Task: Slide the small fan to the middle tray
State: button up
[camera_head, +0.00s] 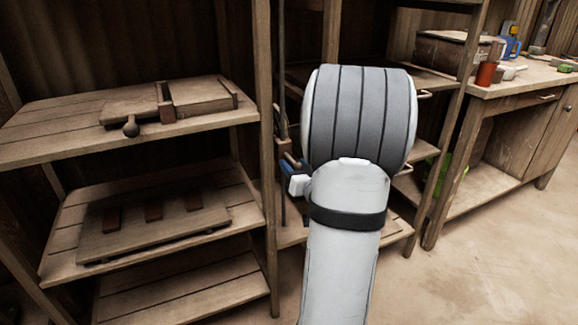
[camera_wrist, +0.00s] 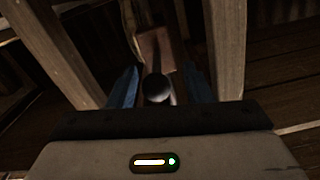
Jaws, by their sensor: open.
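I cannot make out a small fan in either view, and I cannot tell which surface is the middle tray. My gripper (camera_wrist: 160,76) shows in the wrist view with its two blue fingers apart. A dark round knob (camera_wrist: 158,88) appears between them, in front of a reddish-brown block (camera_wrist: 157,48); whether a finger touches the knob is unclear. In the head view my arm hides most of the gripper, and only a blue part of it (camera_head: 289,167) shows at the left, beside the middle wooden rack.
A bench (camera_head: 530,77) with bottles and a red can (camera_head: 487,73) stands at right. Wooden posts flank my gripper. The floor (camera_head: 500,250) is clear.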

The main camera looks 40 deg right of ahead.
aim_at(292, 159)
jog(key=shift+b+x, duration=0.3)
jog(key=shift+x, duration=1.4)
jog(key=shift+d, duration=0.1)
jog(key=shift+c, duration=0.2)
